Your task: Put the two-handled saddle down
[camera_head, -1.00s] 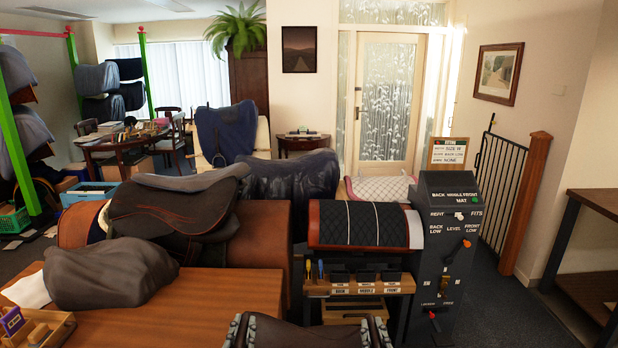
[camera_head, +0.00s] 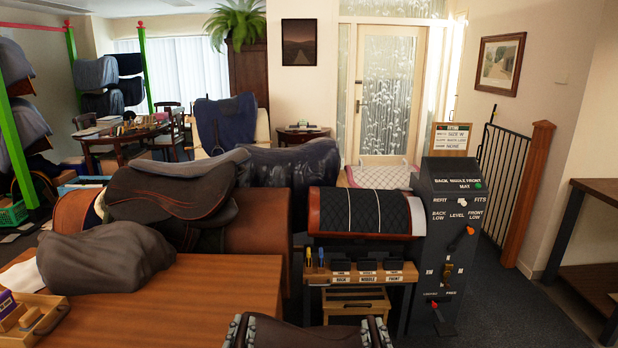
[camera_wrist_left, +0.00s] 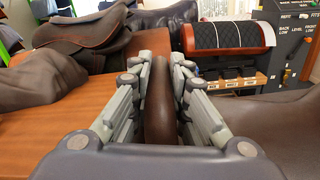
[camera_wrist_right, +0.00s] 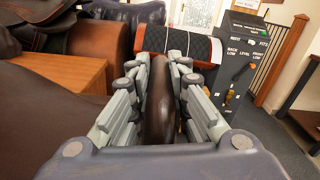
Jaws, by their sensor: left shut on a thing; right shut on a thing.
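The two-handled saddle (camera_head: 305,336) is dark brown and smooth. Only its upper part shows, at the bottom edge of the head view, so what lies under it is hidden. My left gripper (camera_head: 238,330) is shut on its left handle, a brown bar (camera_wrist_left: 160,115) upright between the fingers in the left wrist view. My right gripper (camera_head: 378,332) is shut on its right handle (camera_wrist_right: 159,110) in the same way. A padded stand with a black quilted mat (camera_head: 350,214) and orange-brown ends stands beyond the saddle, clearly apart from it.
A grey console (camera_head: 447,240) with levers stands right of the stand. A low shelf with bins (camera_head: 367,275) is under the mat. A wooden table (camera_head: 200,300) with a grey covered saddle (camera_head: 105,258) is at left. A black-brown saddle (camera_head: 172,190) sits behind. Open floor shows at right.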

